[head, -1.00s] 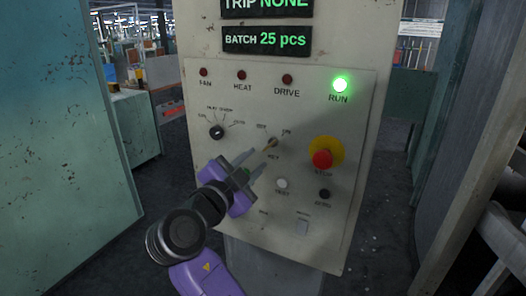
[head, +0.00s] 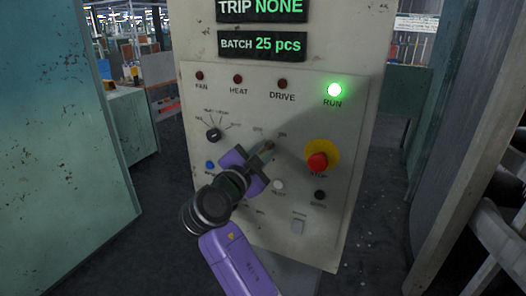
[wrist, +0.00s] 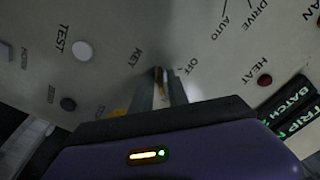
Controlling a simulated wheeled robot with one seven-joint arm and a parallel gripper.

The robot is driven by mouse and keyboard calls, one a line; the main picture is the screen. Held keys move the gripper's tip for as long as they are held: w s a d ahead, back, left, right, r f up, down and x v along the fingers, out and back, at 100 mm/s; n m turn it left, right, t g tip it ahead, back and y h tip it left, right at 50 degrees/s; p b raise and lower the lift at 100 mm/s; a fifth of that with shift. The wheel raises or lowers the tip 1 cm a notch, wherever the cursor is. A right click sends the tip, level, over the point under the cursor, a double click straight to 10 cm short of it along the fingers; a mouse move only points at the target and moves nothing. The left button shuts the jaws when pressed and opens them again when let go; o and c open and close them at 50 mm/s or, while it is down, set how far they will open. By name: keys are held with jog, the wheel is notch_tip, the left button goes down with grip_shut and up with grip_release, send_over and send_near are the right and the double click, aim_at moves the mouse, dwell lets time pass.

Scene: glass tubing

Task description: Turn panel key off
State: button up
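The brass panel key (head: 269,145) sits in its switch in the middle of the grey control panel (head: 225,85), below two small position labels. In the wrist view the key (wrist: 159,82) shows as a thin brass piece between my two fingers, near the words KEY and OFF. My gripper (head: 264,149) is at the key, with its fingers close together on either side of it. It looks shut on the key. The fingers hide much of the key, so I cannot tell which way it is turned.
The RUN lamp (head: 334,90) glows green; the FAN, HEAT and DRIVE lamps are dark red. A red stop button (head: 317,162) on a yellow disc is right of the key. A selector knob (head: 213,135) and a white button (head: 278,186) are close by.

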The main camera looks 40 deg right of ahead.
grip_shut()
jog(key=shift+n, duration=0.3)
jog(key=n, duration=1.3)
jog(key=shift+n+p, duration=0.85)
jog(key=shift+n, duration=1.25)
jog(key=shift+f, duration=0.1)
